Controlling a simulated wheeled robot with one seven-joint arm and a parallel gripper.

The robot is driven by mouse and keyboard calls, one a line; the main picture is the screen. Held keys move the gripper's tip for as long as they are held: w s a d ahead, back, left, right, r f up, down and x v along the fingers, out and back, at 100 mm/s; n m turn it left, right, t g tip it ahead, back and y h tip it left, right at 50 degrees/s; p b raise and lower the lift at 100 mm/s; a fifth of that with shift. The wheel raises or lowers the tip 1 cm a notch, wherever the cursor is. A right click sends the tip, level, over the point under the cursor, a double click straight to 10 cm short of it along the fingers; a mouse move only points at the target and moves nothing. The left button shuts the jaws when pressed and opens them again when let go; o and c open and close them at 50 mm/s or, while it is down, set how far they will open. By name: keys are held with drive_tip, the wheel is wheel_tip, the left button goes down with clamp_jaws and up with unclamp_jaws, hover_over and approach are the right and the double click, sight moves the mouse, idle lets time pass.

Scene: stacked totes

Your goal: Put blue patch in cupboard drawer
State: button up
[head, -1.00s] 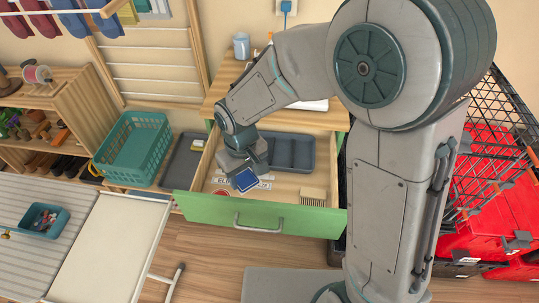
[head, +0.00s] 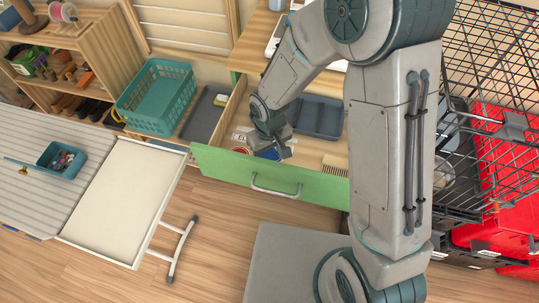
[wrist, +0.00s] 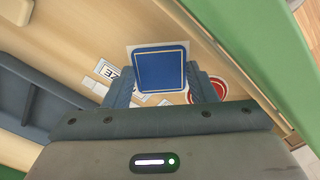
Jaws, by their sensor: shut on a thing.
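The blue patch (wrist: 160,70) is a rounded blue square with a white border. In the wrist view it sits between the two fingers of my gripper (wrist: 163,88), which is shut on it. In the head view my gripper (head: 272,148) is down inside the open cupboard drawer (head: 245,176), behind its green front. The patch is mostly hidden there by the gripper. I cannot tell whether the patch touches the drawer floor.
The drawer also holds a grey divided tray (head: 318,117), a red round patch (wrist: 207,88) and white lettered patches (wrist: 107,70). A teal basket (head: 158,97) stands to the left. Red crates and a black wire basket (head: 490,60) are at the right.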

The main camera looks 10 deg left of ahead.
sight(269, 157)
drive_tip(key=shift+f, duration=1.45)
drive_tip(key=shift+f, duration=0.1)
drive_tip(key=shift+f, duration=0.15)
drive_tip(key=o, duration=0.9)
drive_tip(key=shift+o, duration=0.2)
wheel_tip(269, 157, up, 13)
drive_tip(key=shift+f+p, duration=0.2)
drive_tip(key=shift+p, duration=0.1)
